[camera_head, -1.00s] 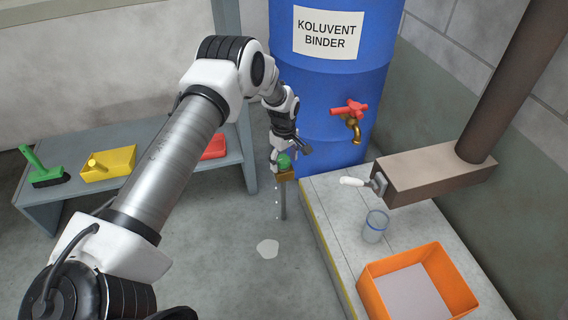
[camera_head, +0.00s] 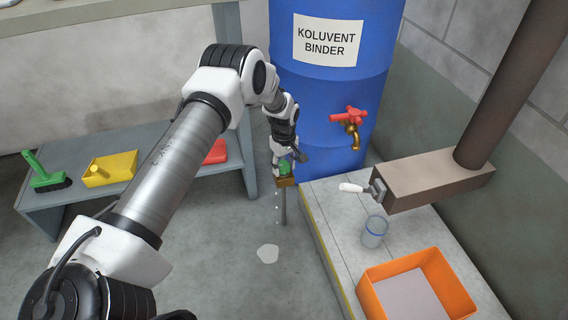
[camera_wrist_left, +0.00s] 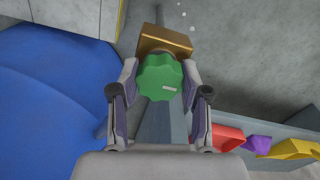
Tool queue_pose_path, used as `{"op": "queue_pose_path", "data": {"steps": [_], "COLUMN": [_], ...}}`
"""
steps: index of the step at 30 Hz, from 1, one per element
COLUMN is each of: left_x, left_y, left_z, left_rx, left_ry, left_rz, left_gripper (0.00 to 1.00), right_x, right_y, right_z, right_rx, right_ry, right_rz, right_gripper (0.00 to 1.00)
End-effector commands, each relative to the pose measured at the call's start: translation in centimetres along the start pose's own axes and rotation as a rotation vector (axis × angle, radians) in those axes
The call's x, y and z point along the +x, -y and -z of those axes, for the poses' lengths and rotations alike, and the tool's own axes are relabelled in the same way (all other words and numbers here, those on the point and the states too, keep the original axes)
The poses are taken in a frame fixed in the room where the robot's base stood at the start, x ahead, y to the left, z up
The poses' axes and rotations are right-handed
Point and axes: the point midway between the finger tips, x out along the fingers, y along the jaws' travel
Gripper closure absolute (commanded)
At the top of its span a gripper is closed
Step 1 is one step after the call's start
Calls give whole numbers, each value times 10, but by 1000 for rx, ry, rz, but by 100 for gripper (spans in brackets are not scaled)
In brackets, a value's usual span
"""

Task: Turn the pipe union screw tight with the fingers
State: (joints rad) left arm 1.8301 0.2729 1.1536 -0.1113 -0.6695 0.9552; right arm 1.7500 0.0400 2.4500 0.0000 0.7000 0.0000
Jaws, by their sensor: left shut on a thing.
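The pipe union screw is a green lobed knob (camera_wrist_left: 160,77) with a small pale mark on its face, in the left wrist view. It sits against a brass-coloured block (camera_wrist_left: 165,42) on a grey pipe. In the head view the green knob (camera_head: 284,169) shows small, with the brass block (camera_head: 286,182) under it and the upright pipe (camera_head: 283,208) below. My left gripper (camera_wrist_left: 160,85) is shut on the green knob, one finger on each side; it also shows in the head view (camera_head: 282,166). My right gripper is not in view.
A blue barrel (camera_head: 325,95) with a red-handled brass tap stands close behind the pipe. White drops fall beside the pipe to a pale puddle (camera_head: 268,254). A pale platform at right holds a glass (camera_head: 374,232) and an orange crate (camera_head: 447,281). A grey bench (camera_head: 130,145) stands left.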

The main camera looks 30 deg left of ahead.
Motion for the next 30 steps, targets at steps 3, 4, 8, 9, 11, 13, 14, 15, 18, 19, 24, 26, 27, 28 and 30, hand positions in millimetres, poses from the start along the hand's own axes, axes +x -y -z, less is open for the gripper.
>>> {"op": "queue_pose_path", "data": {"steps": [3,4,8,9,11,13,14,15,18,19,24,26,27,28,30], "left_x": [-2,-2,-2,-1,-1,0,0,0,0,0,0,1,1,1,1], "left_y": [1,1,1,2,2,2,2,2,2,2,3,3,3,3,3], "left_z": [-1,-1,-1,-1,-1,-1,-1,-1,0,0,0,0,0,0,1], "left_rx": [90,115,236,275,332,399,427,465,559,588,749,806,844,872,939], "left_ry": [2,2,2,2,2,2,2,2,2,2,2,2,2,2,2], "left_rz": [2,3,2,2,3,3,3,3,2,2,1,1,1,1,1], "left_gripper": [89,89,89,89,89,89,89,89,89,89,89,89,89,89,89], "right_x": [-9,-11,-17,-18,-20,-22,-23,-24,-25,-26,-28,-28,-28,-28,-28], "right_y": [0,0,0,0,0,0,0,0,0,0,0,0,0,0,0], "right_z": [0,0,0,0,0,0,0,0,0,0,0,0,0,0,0], "right_rx": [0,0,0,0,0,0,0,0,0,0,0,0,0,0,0], "right_ry": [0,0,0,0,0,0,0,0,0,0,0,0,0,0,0], "right_rz": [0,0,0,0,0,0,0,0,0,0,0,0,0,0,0], "right_gripper": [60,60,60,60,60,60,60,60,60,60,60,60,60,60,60]}}
